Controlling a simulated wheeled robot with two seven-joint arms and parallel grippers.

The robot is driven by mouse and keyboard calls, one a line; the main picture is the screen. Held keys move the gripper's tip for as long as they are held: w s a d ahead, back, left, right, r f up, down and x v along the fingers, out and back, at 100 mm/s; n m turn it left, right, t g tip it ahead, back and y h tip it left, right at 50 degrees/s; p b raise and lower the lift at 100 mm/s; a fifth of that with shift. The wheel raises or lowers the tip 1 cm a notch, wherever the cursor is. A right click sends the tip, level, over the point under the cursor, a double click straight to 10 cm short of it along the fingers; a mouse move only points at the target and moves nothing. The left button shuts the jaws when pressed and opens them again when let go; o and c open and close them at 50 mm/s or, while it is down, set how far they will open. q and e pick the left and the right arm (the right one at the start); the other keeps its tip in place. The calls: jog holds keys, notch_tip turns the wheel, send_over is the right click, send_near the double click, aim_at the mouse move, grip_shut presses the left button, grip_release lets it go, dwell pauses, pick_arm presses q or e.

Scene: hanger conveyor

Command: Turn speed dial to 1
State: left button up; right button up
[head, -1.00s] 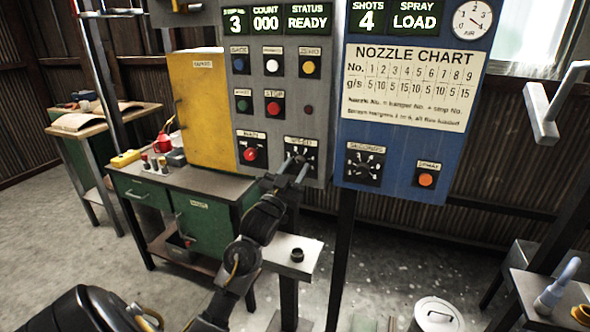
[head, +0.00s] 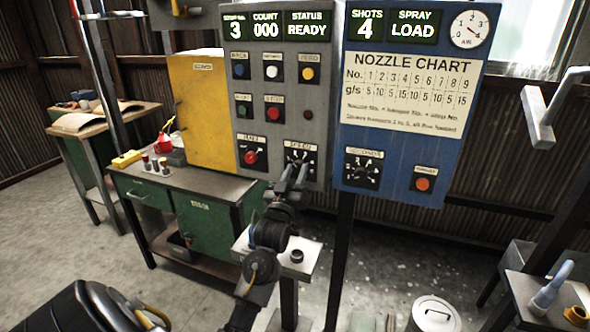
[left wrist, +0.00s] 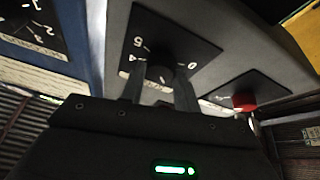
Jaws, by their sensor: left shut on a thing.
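The speed dial (head: 300,153) is a dark square plate with white marks and a knob, low on the right side of the grey panel. In the left wrist view its black knob (left wrist: 160,73) sits between the two fingers, with numbers such as 0, 4 and 5 showing around it. My left gripper (head: 297,168) is at the dial, shut on the knob from both sides. It fills the lower part of the left wrist view (left wrist: 160,88). The fingers hide part of the scale, and I cannot tell which number the knob points to. My right gripper is not in view.
A red main knob (head: 250,157) is just left of the dial. The blue panel (head: 400,187) with a seconds dial (head: 363,167) is to the right. A small metal stand (head: 308,250) is below the dial. A green workbench (head: 205,220) stands at the left.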

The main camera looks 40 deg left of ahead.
pick_arm(q)
jog(key=n+y, duration=0.1)
jog(key=n+p, duration=0.1)
jog(key=n, duration=0.1)
jog(key=shift+d+r+n+g+y, duration=0.1)
jog(key=shift+r+n+g+y, duration=0.05)
jog(key=shift+n+g+y, duration=0.2)
jog(key=shift+n+g+y+p, duration=0.35)
jog(key=shift+n+g+y, duration=0.15)
jog(key=shift+n, duration=0.45)
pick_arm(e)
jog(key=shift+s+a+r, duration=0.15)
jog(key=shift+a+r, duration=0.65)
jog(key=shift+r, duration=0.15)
pick_arm(q)
jog(key=shift+n, duration=0.4)
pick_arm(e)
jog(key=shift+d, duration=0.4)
pick_arm(q)
jog(key=o, duration=1)
jog(key=shift+c, duration=0.2)
